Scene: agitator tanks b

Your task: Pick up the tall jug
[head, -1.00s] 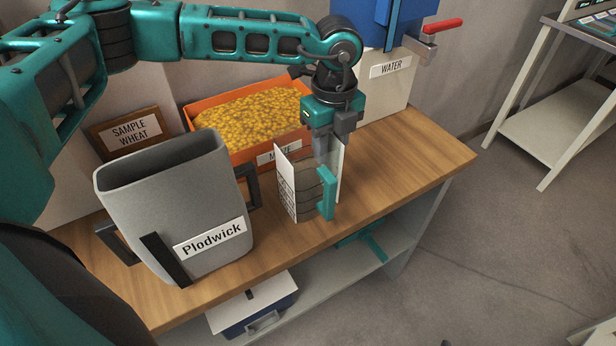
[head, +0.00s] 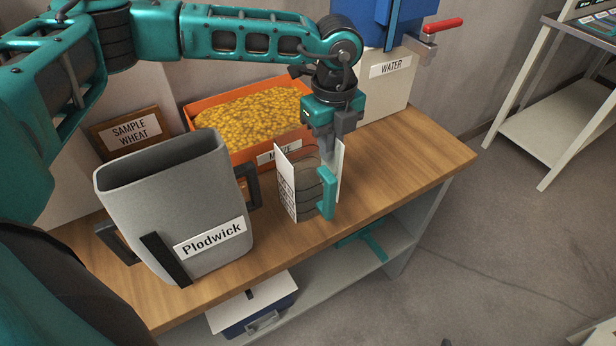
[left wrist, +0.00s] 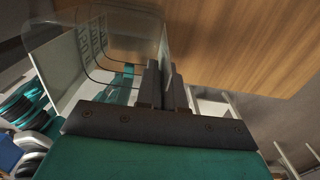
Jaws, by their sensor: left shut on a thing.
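The tall jug (head: 305,190) stands on the wooden bench in the head view. It is see-through, with white panels bearing printed marks and a teal handle (head: 327,193) at its right front. My left gripper (head: 331,150) reaches down from above to its rim. In the left wrist view, the fingers of my left gripper (left wrist: 165,82) are close together on the clear wall of the jug (left wrist: 110,48). Printed marks and part of the teal handle show there too. The fingertips are partly hidden in the head view. My right gripper is not in view.
A large grey container (head: 185,215) labelled Plodwick stands left of the jug. An orange tray (head: 195,130) of yellow grain is behind. A pale unit (head: 385,85) labelled WATER stands at the back right. The bench (head: 420,160) is clear to the right.

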